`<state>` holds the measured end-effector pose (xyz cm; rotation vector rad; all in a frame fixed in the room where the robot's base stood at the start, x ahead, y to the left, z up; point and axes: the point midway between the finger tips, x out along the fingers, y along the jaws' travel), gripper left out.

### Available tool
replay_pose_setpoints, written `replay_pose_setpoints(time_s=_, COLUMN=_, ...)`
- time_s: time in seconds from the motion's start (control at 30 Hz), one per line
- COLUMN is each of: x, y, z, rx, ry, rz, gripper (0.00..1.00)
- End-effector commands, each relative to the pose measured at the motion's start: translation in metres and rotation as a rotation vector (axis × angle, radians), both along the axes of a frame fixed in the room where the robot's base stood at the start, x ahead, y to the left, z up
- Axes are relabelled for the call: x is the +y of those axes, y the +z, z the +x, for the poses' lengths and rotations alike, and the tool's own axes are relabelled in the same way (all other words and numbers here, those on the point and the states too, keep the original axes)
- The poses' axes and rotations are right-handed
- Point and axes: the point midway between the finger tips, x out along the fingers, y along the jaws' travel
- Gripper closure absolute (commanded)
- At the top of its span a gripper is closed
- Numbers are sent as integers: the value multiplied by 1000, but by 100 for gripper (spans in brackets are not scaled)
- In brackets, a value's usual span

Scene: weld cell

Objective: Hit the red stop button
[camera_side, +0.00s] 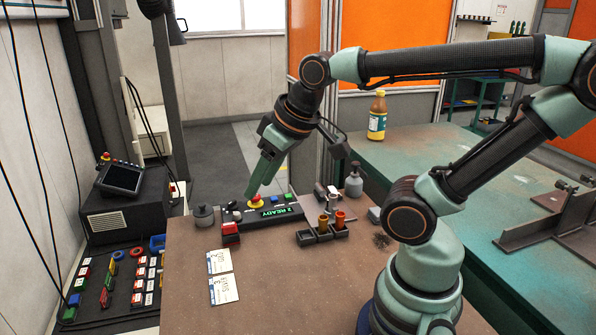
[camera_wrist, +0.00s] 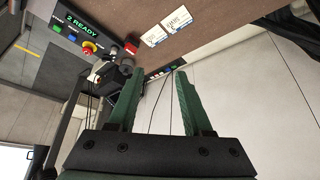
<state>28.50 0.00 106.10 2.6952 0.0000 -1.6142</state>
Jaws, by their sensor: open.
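The red stop button (camera_side: 257,198) is a red mushroom head on a yellow base, at the left of the dark control box (camera_side: 280,212) whose green display reads READY. The button also shows in the wrist view (camera_wrist: 88,46), at the upper left, well to the left of my fingers. My gripper (camera_side: 250,190) points down and its green fingertips appear close to the button in the side view; whether they touch it I cannot tell. In the wrist view my gripper (camera_wrist: 158,71) has its two green fingers apart with nothing between them.
Two white cards (camera_side: 221,276) lie in front. A screen console (camera_side: 122,178) stands at left. The brown tabletop in front is mostly clear.

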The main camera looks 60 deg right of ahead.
Motion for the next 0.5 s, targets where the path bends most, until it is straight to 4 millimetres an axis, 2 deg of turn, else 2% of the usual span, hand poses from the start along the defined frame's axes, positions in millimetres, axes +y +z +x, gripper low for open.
replay_pose_setpoints(time_s=0.07, x=0, y=0, z=0, rx=0, ry=0, rz=0, gripper=50)
replay_pose_setpoints(time_s=0.17, x=0, y=0, z=0, rx=0, ry=0, rz=0, gripper=84)
replay_pose_setpoints(time_s=0.2, x=0, y=0, z=0, rx=0, ry=0, rz=0, gripper=100)
replay_pose_setpoints(time_s=0.5, x=0, y=0, z=0, rx=0, ry=0, rz=0, gripper=100)
